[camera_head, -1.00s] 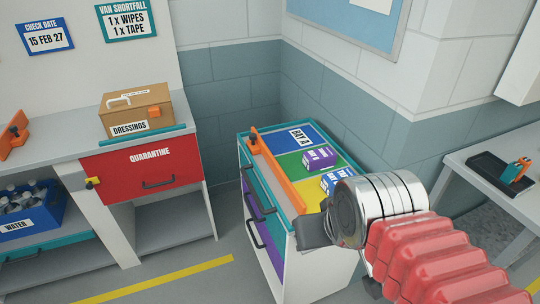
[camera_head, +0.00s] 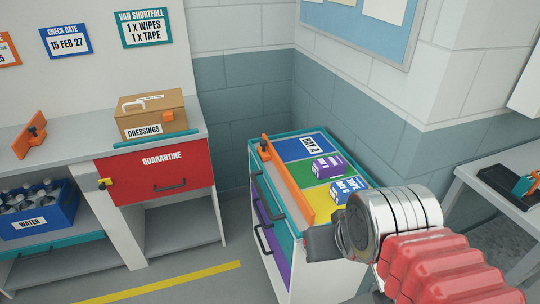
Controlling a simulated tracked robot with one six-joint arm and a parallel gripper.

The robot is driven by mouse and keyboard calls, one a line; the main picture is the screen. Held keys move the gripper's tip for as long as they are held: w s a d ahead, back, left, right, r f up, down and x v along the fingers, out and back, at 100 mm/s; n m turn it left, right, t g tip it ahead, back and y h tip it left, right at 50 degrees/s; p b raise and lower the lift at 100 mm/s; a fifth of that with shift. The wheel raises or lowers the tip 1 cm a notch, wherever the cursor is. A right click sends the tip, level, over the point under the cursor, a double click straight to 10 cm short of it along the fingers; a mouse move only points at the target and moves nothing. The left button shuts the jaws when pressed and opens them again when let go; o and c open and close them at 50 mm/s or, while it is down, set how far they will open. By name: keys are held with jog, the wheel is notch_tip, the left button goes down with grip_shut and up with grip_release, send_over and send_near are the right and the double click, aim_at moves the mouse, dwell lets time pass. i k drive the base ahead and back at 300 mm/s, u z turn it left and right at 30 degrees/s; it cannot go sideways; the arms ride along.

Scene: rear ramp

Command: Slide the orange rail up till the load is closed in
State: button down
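The orange rail (camera_head: 291,189) stands along the left edge of a low drawer unit's top (camera_head: 262,157), with an upright orange end and a dark knob at the back. On the coloured top, right of the rail, are a purple box (camera_head: 327,167) and a blue-and-white box (camera_head: 349,190). My gripper (camera_head: 320,243) is at the unit's front right, just below the rail's near end in the picture. Only a dark part of it shows beyond the silver wrist. I cannot tell whether its fingers are open or whether it touches the unit.
A bench at left holds a brown dressings case (camera_head: 151,114) and another orange bracket (camera_head: 31,137); a red quarantine drawer (camera_head: 156,169) is below. A blue water crate (camera_head: 38,210) sits on its shelf. A side table (camera_head: 500,191) stands at right. The floor left of the unit is clear.

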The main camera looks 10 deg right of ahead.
aim_at(266, 151)
jog(key=u, duration=0.25)
jog(key=k, duration=0.65)
jog(key=u, duration=0.6)
jog(key=k, duration=0.65)
jog(key=z, duration=0.1)
jog(key=i, duration=1.5)
jog(key=u, duration=0.85)
jog(key=i, duration=0.5)
jog(key=u, duration=0.3)
